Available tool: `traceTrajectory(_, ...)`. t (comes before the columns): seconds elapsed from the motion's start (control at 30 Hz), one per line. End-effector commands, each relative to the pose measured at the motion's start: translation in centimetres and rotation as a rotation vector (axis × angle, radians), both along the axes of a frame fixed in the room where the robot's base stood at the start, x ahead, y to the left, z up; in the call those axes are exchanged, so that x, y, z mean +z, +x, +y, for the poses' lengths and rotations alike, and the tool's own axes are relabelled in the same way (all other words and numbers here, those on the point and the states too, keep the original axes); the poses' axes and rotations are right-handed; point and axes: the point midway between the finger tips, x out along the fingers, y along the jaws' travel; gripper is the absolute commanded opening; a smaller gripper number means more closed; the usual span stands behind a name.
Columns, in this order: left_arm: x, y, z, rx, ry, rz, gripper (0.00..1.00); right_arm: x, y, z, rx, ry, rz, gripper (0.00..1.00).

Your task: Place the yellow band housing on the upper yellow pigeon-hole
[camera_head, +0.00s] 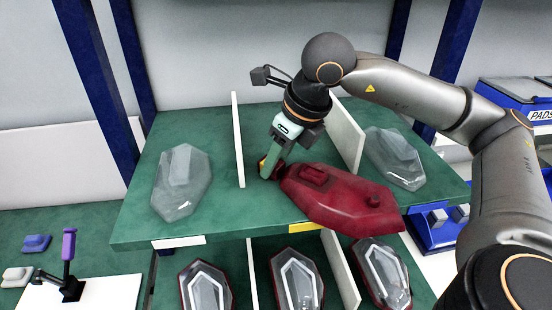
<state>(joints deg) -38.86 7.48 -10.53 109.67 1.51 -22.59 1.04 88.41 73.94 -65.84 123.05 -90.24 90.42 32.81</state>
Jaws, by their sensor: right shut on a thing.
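A dark red lamp housing (335,197) is at the upper shelf's middle pigeon-hole. A small yellow patch shows at its far left end. My right gripper (270,168) comes down from above and is shut on that end. The housing slants to the right, across the front of the right divider, and its near end reaches over the shelf's front edge. I cannot tell whether it rests on the shelf or hangs just above it. A yellow label (305,227) on the front edge marks this middle pigeon-hole. My left gripper is not in view.
White dividers (238,140) (346,132) stand on the green upper shelf (215,225). Clear lenses lie in the left (181,182) and right (396,158) bays. Several red-rimmed lamps lie below. A purple-handled tool (69,245) stands at lower left. Blue bins are at right.

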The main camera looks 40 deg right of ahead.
Motion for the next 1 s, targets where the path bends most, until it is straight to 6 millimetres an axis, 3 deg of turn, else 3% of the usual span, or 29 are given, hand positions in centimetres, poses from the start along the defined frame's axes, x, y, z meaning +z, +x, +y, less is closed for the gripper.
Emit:
traceTrajectory(0.27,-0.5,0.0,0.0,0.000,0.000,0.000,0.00,-0.3,0.0,0.0,0.000,0.000,-0.001,0.00)
traceTrajectory(0.3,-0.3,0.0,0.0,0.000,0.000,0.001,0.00,-0.2,0.0,0.0,0.000,0.000,0.000,0.44)
traceTrajectory(0.53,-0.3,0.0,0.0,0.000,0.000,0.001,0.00,-0.1,0.0,0.0,0.000,0.000,0.000,0.69)
traceTrajectory(0.83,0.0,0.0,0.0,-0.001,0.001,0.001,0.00,0.1,0.0,0.0,0.000,0.000,0.000,0.69)
traceTrajectory(1.0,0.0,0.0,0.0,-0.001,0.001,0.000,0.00,2.0,-0.6,-0.2,0.000,0.001,-0.005,0.69)
